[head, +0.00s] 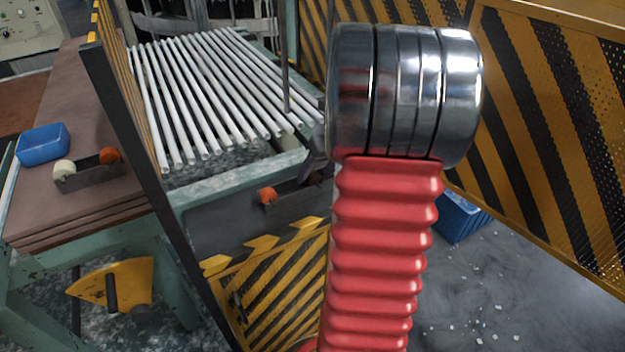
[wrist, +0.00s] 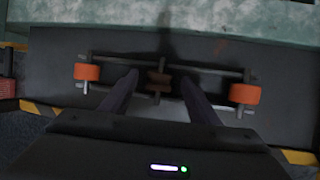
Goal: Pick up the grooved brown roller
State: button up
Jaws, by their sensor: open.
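The grooved brown roller (wrist: 158,81) sits on a dark rail assembly in the wrist view, midway between two orange rollers. My gripper (wrist: 159,77) is open, with one dark finger to the left of the brown roller and one to the right. A gap shows between each finger and the roller, and nothing is held. I cannot tell how far the fingertips stand above the rail.
The left orange roller (wrist: 86,72) and right orange roller (wrist: 245,94) flank the fingers. Thin rods run between the rollers. A striped guard panel (head: 550,120) stands at right, and a blue bin (head: 460,217) is on the floor.

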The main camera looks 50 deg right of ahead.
jog(key=shift+x, duration=0.8)
jog(key=shift+c, duration=0.7)
jog(key=c, duration=1)
